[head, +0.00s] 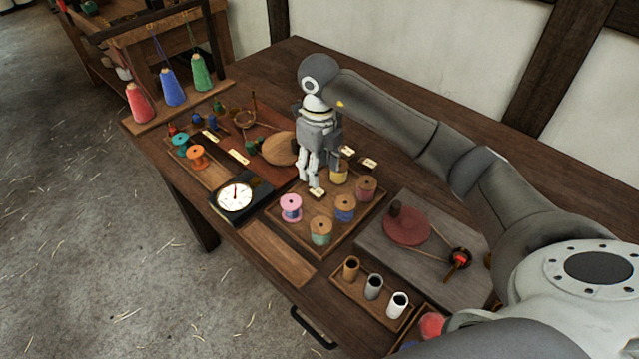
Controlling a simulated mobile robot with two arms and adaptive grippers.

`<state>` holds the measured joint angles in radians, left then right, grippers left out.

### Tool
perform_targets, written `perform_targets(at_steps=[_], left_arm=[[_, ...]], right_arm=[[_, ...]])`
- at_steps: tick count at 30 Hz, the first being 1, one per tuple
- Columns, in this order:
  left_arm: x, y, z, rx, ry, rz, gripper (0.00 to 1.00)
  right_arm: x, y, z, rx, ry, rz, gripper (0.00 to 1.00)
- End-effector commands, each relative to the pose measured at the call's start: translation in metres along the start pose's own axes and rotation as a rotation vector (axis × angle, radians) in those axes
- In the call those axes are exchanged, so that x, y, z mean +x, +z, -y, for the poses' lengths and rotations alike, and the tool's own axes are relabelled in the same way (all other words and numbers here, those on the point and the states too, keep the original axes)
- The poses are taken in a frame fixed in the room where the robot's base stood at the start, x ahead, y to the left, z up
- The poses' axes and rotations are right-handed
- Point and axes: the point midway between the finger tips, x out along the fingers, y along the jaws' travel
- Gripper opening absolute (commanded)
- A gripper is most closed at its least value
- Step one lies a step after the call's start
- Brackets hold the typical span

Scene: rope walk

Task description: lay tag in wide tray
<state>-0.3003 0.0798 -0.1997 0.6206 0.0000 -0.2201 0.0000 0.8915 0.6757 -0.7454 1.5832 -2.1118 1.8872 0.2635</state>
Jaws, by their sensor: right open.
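My right gripper (312,183) points down over the back part of a wide wooden tray (296,239) that holds several thread spools. Its fingers are open. A small pale tag (317,194) lies just below the fingertips, at the tray's back area. I cannot tell whether the fingers touch it. Two more small pale tags, one (347,151) and another (369,163), sit on dark bases behind the tray, to the right of the gripper. The gripper and wrist hide part of the tray's back edge. My left gripper is not in view.
Pink (291,208), green (321,231), blue (344,208) and reddish (367,189) spools stand close around the gripper. A white dial (235,197) is to the left. A grey board (424,259) with a red disc and a tray of cylinders (346,290) are to the right.

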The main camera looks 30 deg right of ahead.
Motion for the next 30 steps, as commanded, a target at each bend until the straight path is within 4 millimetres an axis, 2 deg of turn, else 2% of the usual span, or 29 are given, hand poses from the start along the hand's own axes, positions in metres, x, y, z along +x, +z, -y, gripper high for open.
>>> perform_targets(at_steps=[3, 9, 30], left_arm=[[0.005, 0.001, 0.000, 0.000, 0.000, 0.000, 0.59], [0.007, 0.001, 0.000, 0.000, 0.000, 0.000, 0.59], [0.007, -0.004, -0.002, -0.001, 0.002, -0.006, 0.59]], right_arm=[[-0.021, 0.000, 0.001, 0.000, -0.003, 0.003, 0.48], [-0.041, 0.000, 0.001, 0.001, -0.001, 0.000, 0.48], [-0.043, 0.000, 0.000, 0.000, 0.000, -0.001, 0.48]])
